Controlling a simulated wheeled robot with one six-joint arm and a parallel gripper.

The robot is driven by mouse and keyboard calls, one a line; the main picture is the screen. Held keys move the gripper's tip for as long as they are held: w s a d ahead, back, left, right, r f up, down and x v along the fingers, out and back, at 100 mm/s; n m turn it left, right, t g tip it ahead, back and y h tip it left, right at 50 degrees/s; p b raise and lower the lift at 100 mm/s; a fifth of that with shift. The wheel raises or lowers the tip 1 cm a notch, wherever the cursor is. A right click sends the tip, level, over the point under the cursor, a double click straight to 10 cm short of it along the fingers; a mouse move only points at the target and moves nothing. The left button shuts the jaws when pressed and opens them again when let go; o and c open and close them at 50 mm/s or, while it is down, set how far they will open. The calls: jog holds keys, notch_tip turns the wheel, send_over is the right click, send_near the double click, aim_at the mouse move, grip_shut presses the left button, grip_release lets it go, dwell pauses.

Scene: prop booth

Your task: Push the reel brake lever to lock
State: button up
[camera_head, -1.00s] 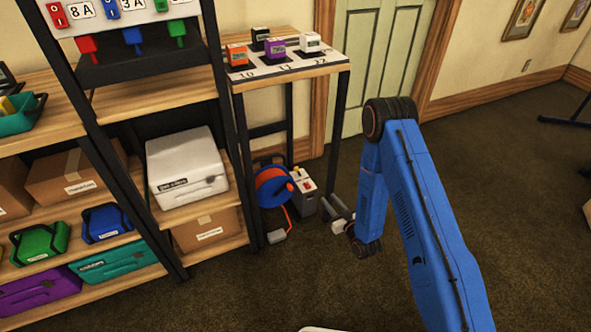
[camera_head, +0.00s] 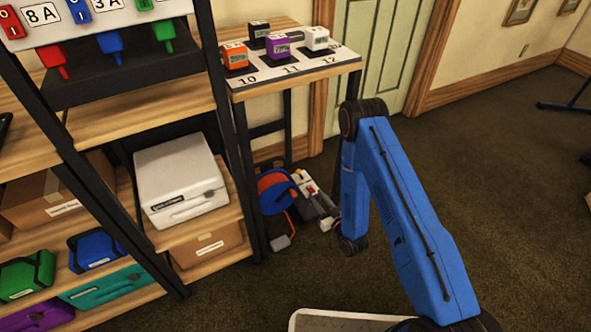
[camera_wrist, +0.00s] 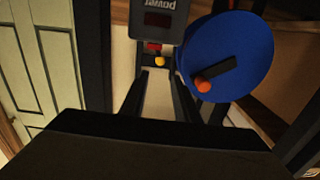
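The cable reel (camera_head: 274,193) has a blue disc and orange cable and stands on the floor under the small table. In the wrist view the blue disc (camera_wrist: 232,45) fills the upper right. On its face is a black bar with an orange knob (camera_wrist: 203,84); I cannot tell whether this is the brake lever or a crank. My gripper (camera_head: 320,208) is low beside the reel, on its right. In the wrist view its dark fingers (camera_wrist: 160,75) are apart with nothing between them, left of the knob. I see no contact with the reel.
A grey power box (camera_wrist: 158,22) with a red and a yellow button is close ahead of my gripper, left of the disc. The small table (camera_head: 290,84) with several coloured blocks stands above. A shelf unit (camera_head: 180,234) is left of the reel.

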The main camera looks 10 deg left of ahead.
aim_at(300, 174)
jog(key=x, duration=1.7)
jog(key=shift+c, duration=0.3)
grip_shut()
